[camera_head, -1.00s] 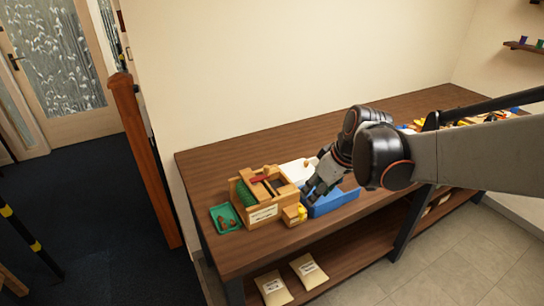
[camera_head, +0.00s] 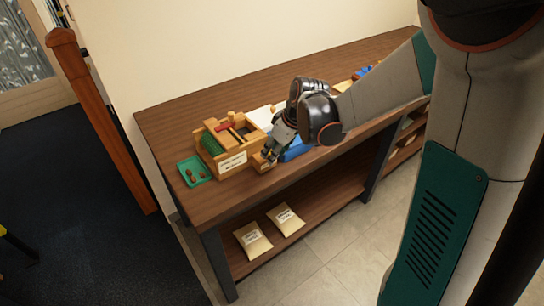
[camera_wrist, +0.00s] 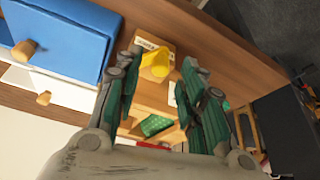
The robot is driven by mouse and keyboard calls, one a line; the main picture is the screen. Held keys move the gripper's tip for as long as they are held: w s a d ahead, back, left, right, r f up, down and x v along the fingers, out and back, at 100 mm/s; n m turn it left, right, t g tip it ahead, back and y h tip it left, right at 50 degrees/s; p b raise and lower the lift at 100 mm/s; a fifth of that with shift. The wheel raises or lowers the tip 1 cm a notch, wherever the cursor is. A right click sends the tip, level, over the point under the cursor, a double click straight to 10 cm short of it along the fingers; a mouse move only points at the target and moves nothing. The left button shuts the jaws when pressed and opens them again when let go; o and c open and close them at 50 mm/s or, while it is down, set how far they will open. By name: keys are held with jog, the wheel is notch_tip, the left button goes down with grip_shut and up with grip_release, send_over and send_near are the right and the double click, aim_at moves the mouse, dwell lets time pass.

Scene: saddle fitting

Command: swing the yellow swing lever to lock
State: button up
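The yellow swing lever (camera_wrist: 157,62) shows in the wrist view as a short yellow piece on a small labelled wooden block (camera_wrist: 142,42). My gripper (camera_wrist: 162,70) is open, with its green-padded fingers on either side of the lever in that view. I cannot tell whether a finger touches it. In the head view my gripper (camera_head: 268,153) is low at the front right of the wooden fixture (camera_head: 234,162), in front of the small block. It hides most of the lever there.
A blue box (camera_head: 297,149) stands right beside my gripper; its wooden knob (camera_wrist: 24,51) shows in the wrist view. A green tray (camera_head: 190,170) lies left of the fixture. Two labelled bags (camera_head: 253,240) lie on the lower shelf. The bench top (camera_head: 165,122) is clear at the back left.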

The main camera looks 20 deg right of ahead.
jog(key=shift+x, duration=1.15)
grip_shut()
